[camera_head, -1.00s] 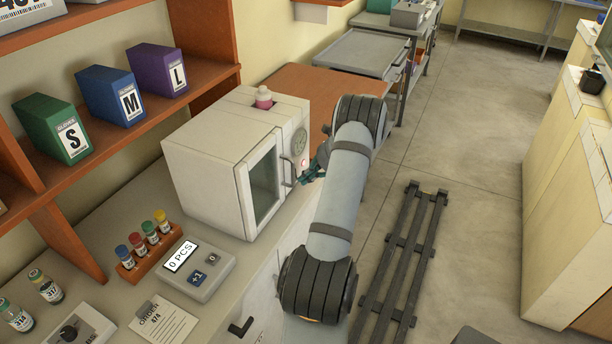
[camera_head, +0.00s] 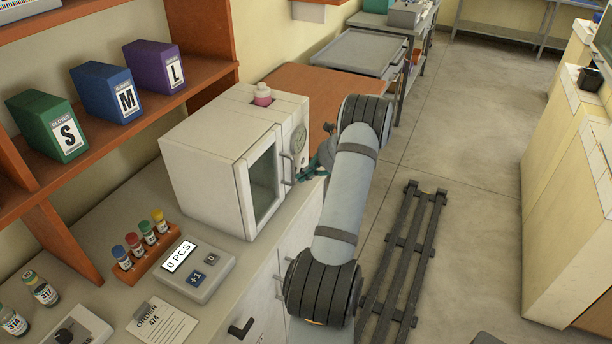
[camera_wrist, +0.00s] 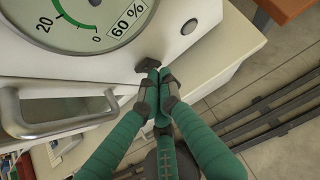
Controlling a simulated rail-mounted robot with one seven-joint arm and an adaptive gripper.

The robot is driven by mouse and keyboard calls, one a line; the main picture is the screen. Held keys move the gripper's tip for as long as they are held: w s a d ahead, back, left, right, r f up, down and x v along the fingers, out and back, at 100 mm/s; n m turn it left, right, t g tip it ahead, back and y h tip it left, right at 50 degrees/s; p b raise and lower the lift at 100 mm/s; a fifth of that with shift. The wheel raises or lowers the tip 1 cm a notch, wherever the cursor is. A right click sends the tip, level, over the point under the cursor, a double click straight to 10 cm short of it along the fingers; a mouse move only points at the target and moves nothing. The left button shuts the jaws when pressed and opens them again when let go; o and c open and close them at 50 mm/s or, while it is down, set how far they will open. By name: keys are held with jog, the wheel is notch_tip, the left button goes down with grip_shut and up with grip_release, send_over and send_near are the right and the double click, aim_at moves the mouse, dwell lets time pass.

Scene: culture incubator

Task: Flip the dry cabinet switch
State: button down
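The dry cabinet (camera_head: 220,165) is a white box with a glass door, standing on the counter. Its front has a round gauge (camera_wrist: 90,18), a small pale round lamp (camera_wrist: 189,27) and a dark switch (camera_wrist: 148,65) below the gauge. My gripper (camera_wrist: 158,78) is shut with its fingertips together and nothing visible between them. The fingertips are right at the switch, and I cannot tell if they touch it. In the head view my gripper (camera_head: 318,163) is partly hidden behind my arm.
The door handle (camera_wrist: 60,118) juts out left of my gripper. A counter device (camera_head: 196,272) and a vial rack (camera_head: 146,250) stand in front.

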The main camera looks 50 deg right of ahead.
jog(key=shift+r+p, duration=0.3)
jog(key=shift+r, duration=0.35)
jog(key=shift+f, duration=0.1)
jog(key=shift+s+d, duration=0.1)
jog(key=shift+s, duration=0.2)
jog(key=s+f+b+v, duration=0.1)
jog(key=s+f+v, duration=0.1)
jog(key=v, duration=1)
jog(key=shift+s+d+r+b, duration=0.15)
jog(key=shift+s+d+b, duration=0.05)
jog(key=shift+d+b, duration=0.15)
